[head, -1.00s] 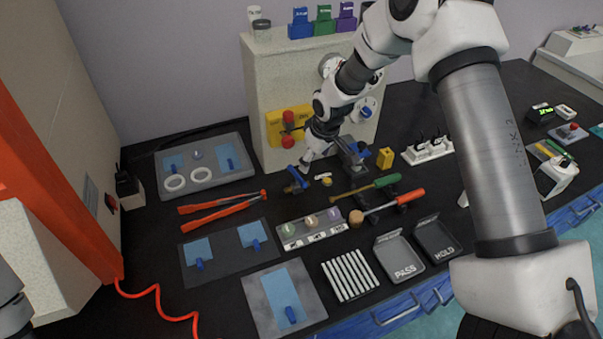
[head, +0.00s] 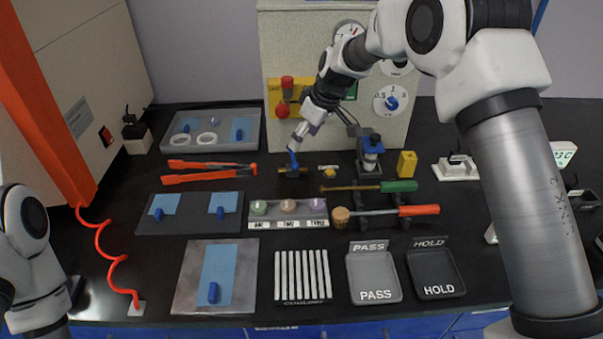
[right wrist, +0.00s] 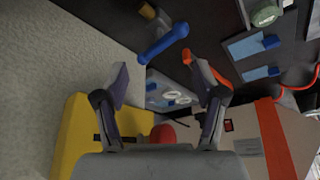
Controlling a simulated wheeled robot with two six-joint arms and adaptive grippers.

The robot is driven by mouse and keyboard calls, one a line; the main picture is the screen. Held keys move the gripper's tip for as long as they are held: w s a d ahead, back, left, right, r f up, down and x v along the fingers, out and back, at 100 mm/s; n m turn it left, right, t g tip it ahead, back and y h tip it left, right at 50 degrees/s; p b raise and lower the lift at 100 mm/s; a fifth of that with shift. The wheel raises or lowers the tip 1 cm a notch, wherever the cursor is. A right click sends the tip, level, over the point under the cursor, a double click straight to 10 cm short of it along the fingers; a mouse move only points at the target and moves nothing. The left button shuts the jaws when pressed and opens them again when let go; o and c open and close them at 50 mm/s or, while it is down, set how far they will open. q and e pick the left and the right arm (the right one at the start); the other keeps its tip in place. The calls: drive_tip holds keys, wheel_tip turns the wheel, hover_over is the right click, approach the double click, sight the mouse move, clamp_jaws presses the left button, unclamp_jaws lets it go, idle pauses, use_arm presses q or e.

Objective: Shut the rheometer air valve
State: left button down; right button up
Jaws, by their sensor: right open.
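The air valve has a small brass body (head: 293,172) on the black bench and a blue lever handle (head: 292,159) that stands up from it. In the right wrist view the blue handle (right wrist: 163,43) lies beyond the fingertips, and part of the brass body (right wrist: 148,12) shows at the top. My right gripper (head: 299,138) is just above the valve, tilted down toward it. Its fingers (right wrist: 162,78) are spread, with nothing between them; whether a fingertip touches the handle is hard to tell in the head view. My left gripper is out of view.
The cream rheometer cabinet (head: 275,55) stands behind the valve, with a yellow panel and red knob (head: 282,110) close to my right gripper. Orange tongs (head: 210,178) lie left, screwdrivers (head: 400,186) front right. A blue-topped instrument (head: 370,150) stands right of the valve.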

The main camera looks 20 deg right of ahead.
sight(294, 156)
drive_tip(key=x, duration=0.8)
drive_tip(key=shift+w+a+f, duration=0.2)
drive_tip(key=shift+a+f, duration=0.05)
drive_tip(key=shift+f, duration=0.05)
drive_tip(key=shift+s, duration=0.1)
